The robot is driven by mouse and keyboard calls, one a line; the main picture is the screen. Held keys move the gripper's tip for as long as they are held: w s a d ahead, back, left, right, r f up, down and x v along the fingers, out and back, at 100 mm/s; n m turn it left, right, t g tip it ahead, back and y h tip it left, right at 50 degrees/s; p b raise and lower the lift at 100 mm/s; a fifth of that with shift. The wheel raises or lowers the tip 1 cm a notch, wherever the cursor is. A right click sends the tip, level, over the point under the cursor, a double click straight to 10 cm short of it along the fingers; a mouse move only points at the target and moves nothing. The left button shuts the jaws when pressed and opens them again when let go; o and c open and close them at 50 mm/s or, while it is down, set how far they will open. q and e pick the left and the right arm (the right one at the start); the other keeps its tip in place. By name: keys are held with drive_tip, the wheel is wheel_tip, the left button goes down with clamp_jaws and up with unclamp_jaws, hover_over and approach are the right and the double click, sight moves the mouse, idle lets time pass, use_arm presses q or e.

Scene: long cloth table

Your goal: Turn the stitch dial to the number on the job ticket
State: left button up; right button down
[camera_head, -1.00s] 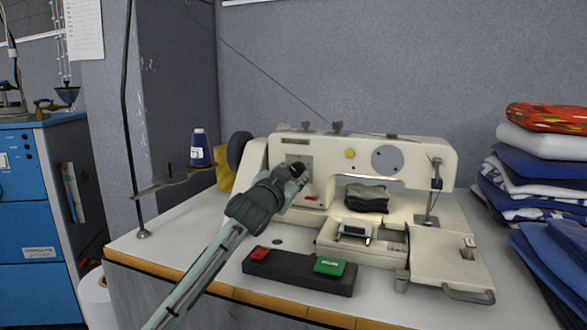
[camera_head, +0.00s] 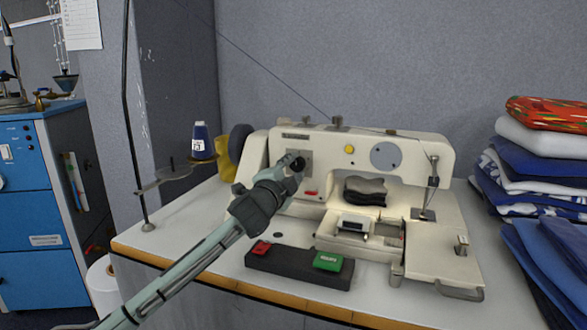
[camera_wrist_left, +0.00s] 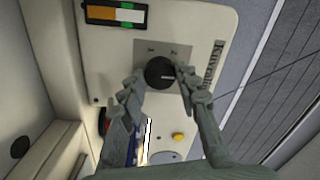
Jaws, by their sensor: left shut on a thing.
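The cream sewing machine (camera_head: 408,145) stands on the table. Its black round stitch dial (camera_head: 299,164) sits on a grey plate at the machine's left front. My right gripper is not in view. I cannot identify a job ticket; a sheet (camera_head: 82,22) on the wall is unreadable.
A black box (camera_head: 290,272) with red and green buttons lies in front of the machine. A blue thread cone (camera_head: 200,140) and thin stand are at the left. Folded fabrics (camera_head: 545,160) are stacked at the right. The wall is close behind.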

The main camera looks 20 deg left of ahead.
use_arm(q)
drive_tip(key=shift+m, duration=0.4)
drive_tip(key=o, duration=1.2)
drive_tip(key=shift+c, duration=0.2)
drive_tip(key=s, duration=1.2)
drive_tip(key=shift+a, duration=0.15)
drive_tip(key=shift+f, duration=0.1)
